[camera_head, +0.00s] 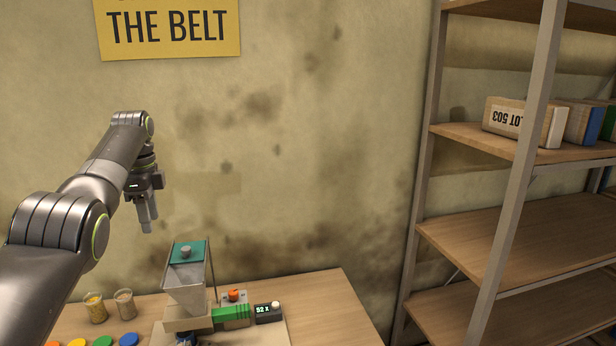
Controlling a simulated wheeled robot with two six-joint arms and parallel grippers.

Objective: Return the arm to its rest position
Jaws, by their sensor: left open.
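My left arm comes in from the left and reaches up and forward over the table. My left gripper (147,217) points down, open and empty, in the air above the back of the table, to the left of the hopper. It appears clear of everything. The hopper (186,284) is a grey funnel with a teal lid (188,252) and stands on the bench machine. My right gripper is not in view.
Two jars (95,308) (125,305) with grainy contents stand at the table's left, behind several coloured lids (103,342). The wooden table (335,305) is bare at the right. A metal-framed shelf (515,240) with boxes (515,118) stands at the right. A yellow sign (168,28) hangs on the wall.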

